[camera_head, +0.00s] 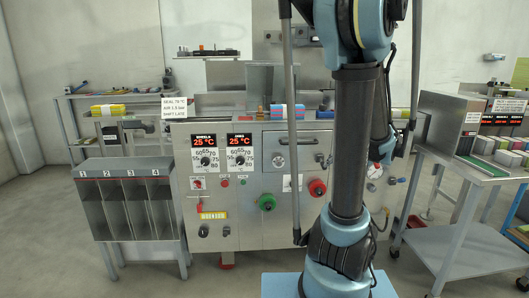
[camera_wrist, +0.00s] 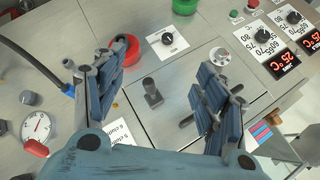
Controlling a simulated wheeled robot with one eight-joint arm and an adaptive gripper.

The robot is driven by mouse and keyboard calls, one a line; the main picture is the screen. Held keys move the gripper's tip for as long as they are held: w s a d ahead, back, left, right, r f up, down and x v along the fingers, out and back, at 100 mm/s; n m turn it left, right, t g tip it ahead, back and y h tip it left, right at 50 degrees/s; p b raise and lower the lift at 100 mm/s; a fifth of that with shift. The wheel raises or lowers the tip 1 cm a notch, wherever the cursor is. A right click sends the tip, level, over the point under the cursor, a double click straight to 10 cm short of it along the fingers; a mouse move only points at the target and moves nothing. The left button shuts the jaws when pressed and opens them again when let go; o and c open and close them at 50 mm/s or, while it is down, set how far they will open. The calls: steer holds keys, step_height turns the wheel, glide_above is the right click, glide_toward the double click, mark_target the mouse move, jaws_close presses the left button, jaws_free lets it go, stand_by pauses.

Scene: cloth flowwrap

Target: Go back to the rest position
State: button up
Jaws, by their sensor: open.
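My gripper (camera_wrist: 165,78) is open in the wrist view, with its two dark blue padded fingers spread wide and nothing between them. It faces the machine's grey front panel (camera_wrist: 185,125), which appears rotated in this view. A small dark latch (camera_wrist: 152,94) on a square door shows between the fingers, apart from them. In the head view my arm stands in front of the machine (camera_head: 245,225) at centre right, and the gripper itself is hidden behind the arm.
The machine carries red temperature displays (camera_head: 203,142), a green knob (camera_head: 267,202) and a red knob (camera_head: 317,187). A numbered rack (camera_head: 128,205) stands left. A grey cart (camera_head: 465,235) stands close on the right. A pressure gauge (camera_wrist: 36,127) shows at left in the wrist view.

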steer(key=s+a+f+n+g+h, duration=0.2)
steer(key=s+a+g, duration=0.1)
steer(key=s+a, duration=0.7)
steer(key=s+f+n+g+h, duration=0.2)
steer(key=s+f+h, duration=0.1)
steer(key=s, duration=1)
steer(key=shift+f+h, duration=0.3)
steer(key=shift+f, duration=0.45)
steer(key=shift+a, duration=0.1)
